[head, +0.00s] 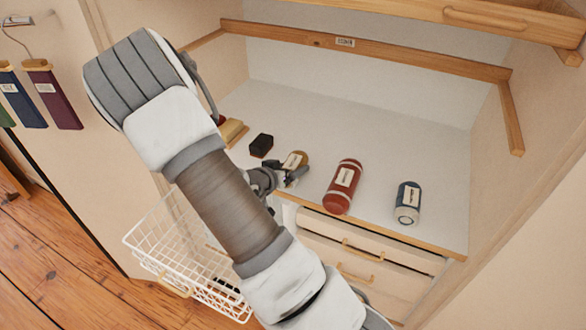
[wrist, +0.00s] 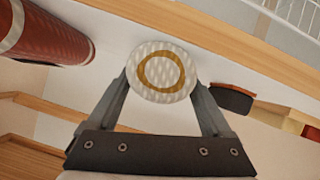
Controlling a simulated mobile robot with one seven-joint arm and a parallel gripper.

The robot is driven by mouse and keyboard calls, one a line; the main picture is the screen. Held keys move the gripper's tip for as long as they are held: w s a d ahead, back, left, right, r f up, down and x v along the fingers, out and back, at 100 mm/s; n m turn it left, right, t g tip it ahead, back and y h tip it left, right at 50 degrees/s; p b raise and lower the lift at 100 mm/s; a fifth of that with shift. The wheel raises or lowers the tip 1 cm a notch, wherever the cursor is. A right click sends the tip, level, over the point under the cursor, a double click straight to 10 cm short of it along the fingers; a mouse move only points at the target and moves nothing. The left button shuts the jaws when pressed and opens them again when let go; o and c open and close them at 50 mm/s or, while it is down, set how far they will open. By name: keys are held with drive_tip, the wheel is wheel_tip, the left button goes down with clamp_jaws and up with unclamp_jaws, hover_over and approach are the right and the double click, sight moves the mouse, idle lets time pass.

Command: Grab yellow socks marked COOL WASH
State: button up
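A small yellow-tan roll with a pale label (head: 295,160) lies on the white shelf in the head view. Its label is too small to read. In the wrist view its pale, textured round end with a yellow ring (wrist: 162,71) faces me. My gripper (head: 287,174) is at the roll's near side, at the shelf's front edge. The wrist view shows my gripper's fingers (wrist: 162,90) spread wide, one at each side of the roll's end. Whether they touch it is unclear. The fingertips are partly hidden by the roll.
Drawers (head: 365,252) lie below the shelf (head: 400,150). A white wire basket (head: 165,236) hangs lower left.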

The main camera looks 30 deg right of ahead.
drive_tip(key=c, duration=1)
drive_tip(key=shift+o, duration=0.2)
drive_tip(key=shift+r, duration=0.15)
drive_tip(key=shift+r, duration=0.55)
wheel_tip(320, 180, up, 2)
drive_tip(key=shift+r, duration=0.25)
drive_tip(key=s+d+r, duration=0.1)
drive_tip(key=s+r, duration=0.1)
drive_tip(key=s+d+r, duration=0.1)
drive_tip(key=s+r, duration=0.1)
drive_tip(key=s, duration=0.1)
drive_tip(key=s+d+r, duration=0.1)
drive_tip(key=s, duration=0.2)
drive_tip(key=shift+s+d+r, duration=0.25)
drive_tip(key=shift+d+r, duration=0.1)
drive_tip(key=shift+r, duration=0.05)
drive_tip(key=shift+s+d+r+b, duration=0.25)
drive_tip(key=shift+s+r+b, duration=0.1)
drive_tip(key=shift+s+b, duration=0.2)
drive_tip(key=shift+s+d+r+b, duration=0.2)
drive_tip(key=shift+s+r+b, duration=0.1)
drive_tip(key=shift+s+b, duration=0.25)
drive_tip(key=shift+w, duration=0.1)
